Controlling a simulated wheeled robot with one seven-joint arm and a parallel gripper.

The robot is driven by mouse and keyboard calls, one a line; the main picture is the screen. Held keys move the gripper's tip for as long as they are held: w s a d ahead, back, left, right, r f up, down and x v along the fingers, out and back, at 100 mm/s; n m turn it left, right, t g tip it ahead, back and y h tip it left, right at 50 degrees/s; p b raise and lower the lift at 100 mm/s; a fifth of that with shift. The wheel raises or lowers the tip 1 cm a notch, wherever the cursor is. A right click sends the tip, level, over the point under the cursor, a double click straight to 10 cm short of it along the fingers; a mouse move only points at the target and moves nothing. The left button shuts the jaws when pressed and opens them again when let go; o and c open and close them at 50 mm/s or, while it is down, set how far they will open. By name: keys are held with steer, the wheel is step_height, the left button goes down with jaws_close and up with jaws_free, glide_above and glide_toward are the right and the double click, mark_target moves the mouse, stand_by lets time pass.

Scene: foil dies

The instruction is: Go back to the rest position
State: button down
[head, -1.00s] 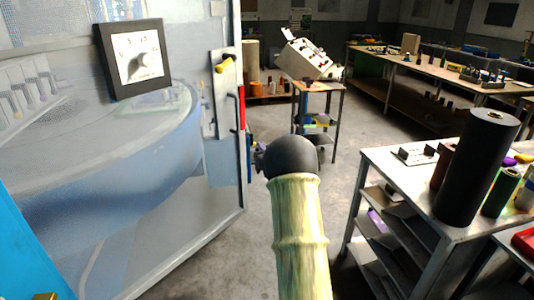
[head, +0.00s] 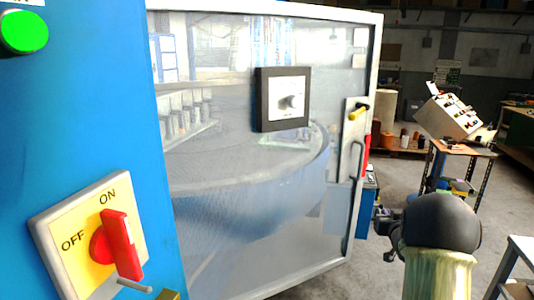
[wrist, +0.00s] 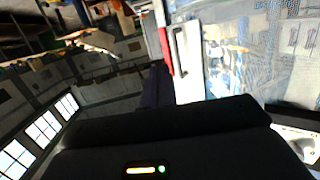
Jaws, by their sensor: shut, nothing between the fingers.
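My gripper appears in the wrist view (wrist: 156,86) as a dark, narrow shape ahead of the black wrist housing, its fingers together and nothing held. In the head view my arm's pale green link and black ball joint stand at the lower right. A small dark part of my gripper (head: 386,220) shows left of the ball, mostly hidden. It is in front of the right edge of the large glazed door (head: 240,215), and I cannot tell the gap.
A blue panel (head: 80,120) at the left carries a red ON/OFF switch (head: 120,245) and a green button (head: 22,32). The door has a dial (head: 290,101) and a handle (head: 356,160). A cart (head: 462,150) stands behind on open floor; a metal bench (head: 518,262) is at the lower right.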

steer(key=s+a+f+g+y+p, duration=0.1)
steer(key=s+a+g, duration=0.3)
steer(key=s+a, duration=0.4)
steer(key=s+a+f+n+g+y+p, duration=0.1)
steer(key=s+a+g, duration=0.3)
steer(key=s+a, duration=0.5)
steer(key=s+a+f+n+g+p, duration=0.1)
steer(key=s+a+g, duration=0.4)
steer(key=s, duration=1.2)
steer(key=a+f+p, duration=0.1)
steer(key=a, duration=0.2)
steer(key=shift+s+a+f+y, duration=0.2)
steer(key=shift+s+y, duration=0.1)
steer(key=shift+y, duration=0.1)
